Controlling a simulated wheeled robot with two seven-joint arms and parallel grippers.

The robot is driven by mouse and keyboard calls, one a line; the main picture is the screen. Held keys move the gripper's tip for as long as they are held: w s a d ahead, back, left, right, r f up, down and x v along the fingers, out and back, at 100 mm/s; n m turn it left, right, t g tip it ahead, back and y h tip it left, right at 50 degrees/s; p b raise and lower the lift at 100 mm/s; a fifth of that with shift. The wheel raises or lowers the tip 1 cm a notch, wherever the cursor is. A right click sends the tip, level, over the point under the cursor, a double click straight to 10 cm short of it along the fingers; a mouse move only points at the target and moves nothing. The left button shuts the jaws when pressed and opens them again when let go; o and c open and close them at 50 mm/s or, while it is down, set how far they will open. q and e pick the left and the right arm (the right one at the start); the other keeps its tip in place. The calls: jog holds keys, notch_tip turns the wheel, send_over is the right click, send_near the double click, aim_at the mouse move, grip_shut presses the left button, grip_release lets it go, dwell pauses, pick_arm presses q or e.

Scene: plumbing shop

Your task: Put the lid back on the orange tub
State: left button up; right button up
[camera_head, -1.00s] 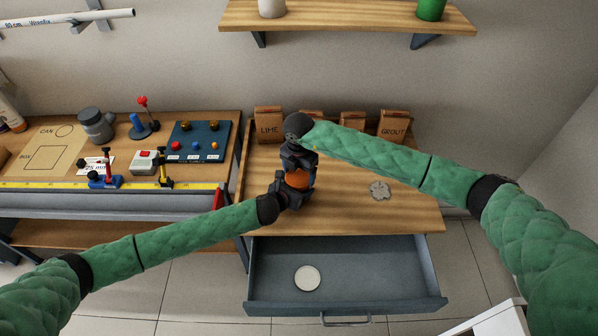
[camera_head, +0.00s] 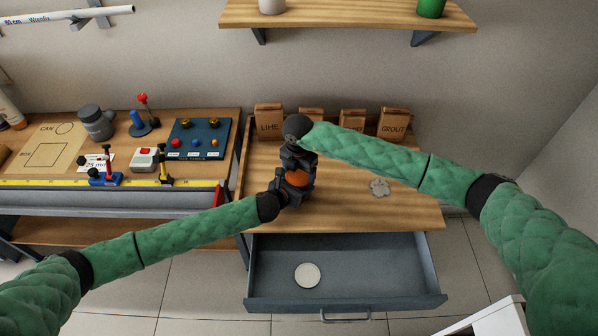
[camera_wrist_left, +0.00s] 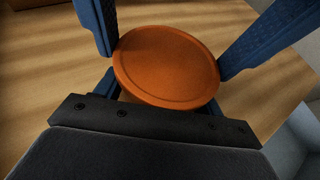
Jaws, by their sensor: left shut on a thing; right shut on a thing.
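The orange tub (camera_head: 297,179) stands on the wooden worktop, mostly hidden between my grippers. My left gripper (camera_head: 291,189) reaches in from the left, low down, and is shut on the tub's side. My right gripper (camera_head: 297,166) points down from above and is shut on the round orange lid. In the left wrist view the lid (camera_wrist_left: 167,66) is a rimmed disc at the tub's top, with a blue finger at each side. The tub's body is mostly hidden under it there. I cannot tell whether the lid is fully seated.
An open grey drawer (camera_head: 390,270) below the worktop holds a white disc (camera_head: 307,275). A grey scalloped piece (camera_head: 379,187) lies on the worktop (camera_head: 410,215), right of the tub. Paper bags (camera_head: 269,120) stand behind. A bench (camera_head: 75,150) with tools is at left.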

jog(key=shift+s+f, duration=0.35)
jog(key=shift+a+r+t+h, duration=0.2)
jog(key=shift+r+t+h, duration=0.1)
jog(key=shift+r, duration=0.05)
jog(key=shift+s+r, duration=0.1)
jog(key=shift+r, duration=0.05)
jog(key=shift+a+r, duration=0.15)
jog(key=shift+a, duration=0.1)
jog(key=shift+r, duration=0.4)
jog(key=shift+c, duration=0.3)
